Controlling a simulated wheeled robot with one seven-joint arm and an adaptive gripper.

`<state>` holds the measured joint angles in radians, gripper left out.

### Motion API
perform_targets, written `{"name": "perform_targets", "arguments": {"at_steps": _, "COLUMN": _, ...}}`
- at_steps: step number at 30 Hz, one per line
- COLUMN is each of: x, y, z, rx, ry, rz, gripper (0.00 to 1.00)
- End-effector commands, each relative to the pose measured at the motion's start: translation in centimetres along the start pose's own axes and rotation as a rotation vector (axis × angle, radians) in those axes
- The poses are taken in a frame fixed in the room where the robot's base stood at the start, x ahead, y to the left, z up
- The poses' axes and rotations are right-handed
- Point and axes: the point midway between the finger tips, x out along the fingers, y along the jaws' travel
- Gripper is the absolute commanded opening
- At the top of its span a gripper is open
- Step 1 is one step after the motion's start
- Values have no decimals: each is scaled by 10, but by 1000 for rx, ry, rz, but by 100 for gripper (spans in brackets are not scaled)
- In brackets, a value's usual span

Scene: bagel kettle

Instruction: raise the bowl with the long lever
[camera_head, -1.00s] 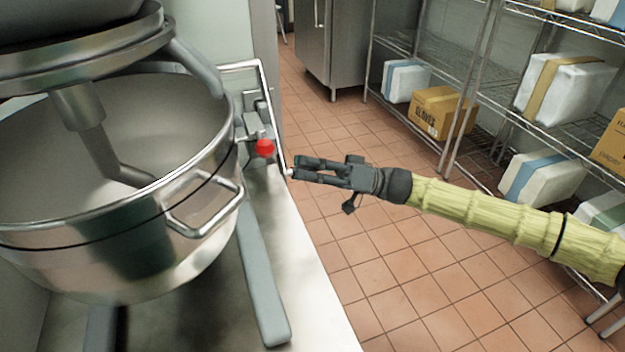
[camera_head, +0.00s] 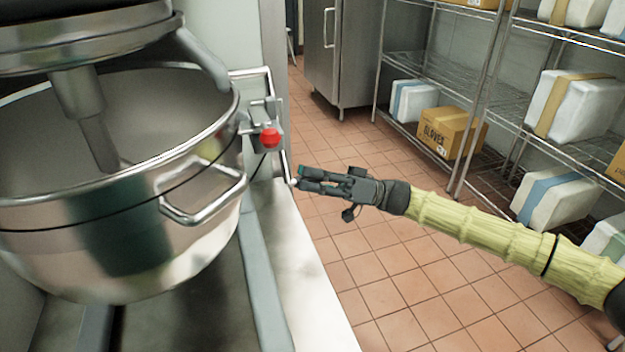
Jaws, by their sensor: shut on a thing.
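The large steel mixer bowl (camera_head: 110,240) hangs at the left under the mixer head (camera_head: 80,35), with a wire handle (camera_head: 205,198) on its near side. The long lever (camera_head: 276,120) is a thin bright metal rod at the mixer's right side. It bends and runs down to a small end beside the counter edge. My gripper (camera_head: 304,180) comes in from the right, its fingers shut on the lever's lower end. The fingers hide the exact contact. The beater (camera_head: 92,125) reaches down into the bowl, its lower part hidden behind the rim.
A red knob (camera_head: 270,138) sits close left of the lever. Shelves with a cardboard box (camera_head: 450,132) and white packages (camera_head: 560,104) stand behind my arm. A steel cabinet (camera_head: 340,50) is at the back. The tiled floor (camera_head: 400,290) right of the counter is free.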

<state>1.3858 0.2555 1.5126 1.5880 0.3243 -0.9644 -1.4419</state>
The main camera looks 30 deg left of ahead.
Motion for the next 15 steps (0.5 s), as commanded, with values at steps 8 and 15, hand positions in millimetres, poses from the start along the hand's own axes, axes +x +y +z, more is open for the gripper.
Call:
{"name": "perform_targets", "arguments": {"at_steps": 8, "x": -1, "y": 2, "z": 1, "rx": 1, "ry": 1, "rz": 6, "gripper": 42}}
{"name": "perform_targets", "arguments": {"at_steps": 15, "x": -3, "y": 1, "z": 0, "rx": 0, "ry": 2, "rz": 6, "gripper": 42}}
